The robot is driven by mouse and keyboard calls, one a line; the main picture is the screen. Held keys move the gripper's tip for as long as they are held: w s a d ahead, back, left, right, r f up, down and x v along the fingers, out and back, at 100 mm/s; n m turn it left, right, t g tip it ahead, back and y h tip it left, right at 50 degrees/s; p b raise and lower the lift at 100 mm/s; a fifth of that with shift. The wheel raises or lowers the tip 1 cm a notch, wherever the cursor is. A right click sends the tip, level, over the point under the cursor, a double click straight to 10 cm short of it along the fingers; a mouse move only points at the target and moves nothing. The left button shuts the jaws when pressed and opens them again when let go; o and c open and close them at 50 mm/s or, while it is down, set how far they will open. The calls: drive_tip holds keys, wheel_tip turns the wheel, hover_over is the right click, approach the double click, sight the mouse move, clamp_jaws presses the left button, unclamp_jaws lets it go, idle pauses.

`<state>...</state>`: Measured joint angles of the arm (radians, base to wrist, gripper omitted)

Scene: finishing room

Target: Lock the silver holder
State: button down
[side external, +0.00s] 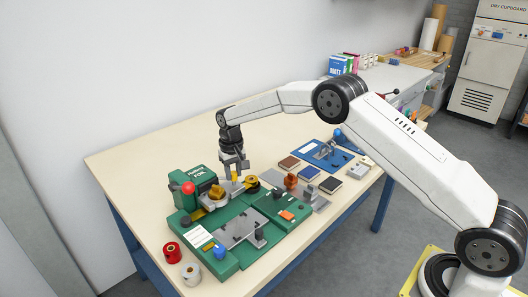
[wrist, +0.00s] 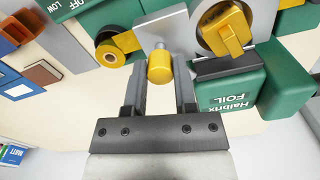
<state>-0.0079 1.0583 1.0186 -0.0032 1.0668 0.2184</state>
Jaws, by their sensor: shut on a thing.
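The green foil machine (side external: 193,183) stands on the table, with "Halbrix FOIL" on its housing, which also shows in the wrist view (wrist: 228,105). A silver plate-like part (wrist: 172,32), which may be the holder, sits on it between a gold wing knob (wrist: 228,32) and a gold roll (wrist: 108,48). A yellow knob (wrist: 160,67) on a short silver stem stands out from the silver part. My gripper (wrist: 160,82) points at the machine and is shut on the yellow knob, with one finger on each side. In the side view my gripper (side external: 234,172) hides the knob's contact.
A red ball knob (side external: 188,188) stands out from the machine's housing close left of my gripper. A red roll (side external: 172,252) and a pale roll (side external: 191,273) stand at the front left. A blue board (side external: 322,153) lies farther back. The left rear tabletop is clear.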

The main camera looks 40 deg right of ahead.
sight(234, 173)
drive_tip(key=n, duration=0.5)
drive_tip(key=shift+r+n, duration=0.1)
drive_tip(key=shift+n, duration=0.2)
drive_tip(key=n, duration=0.5)
drive_tip(key=shift+w+n, duration=0.1)
drive_tip(key=shift+n, duration=0.3)
drive_tip(key=shift+c, duration=2)
unclamp_jaws()
drive_tip(key=shift+r, duration=3.9)
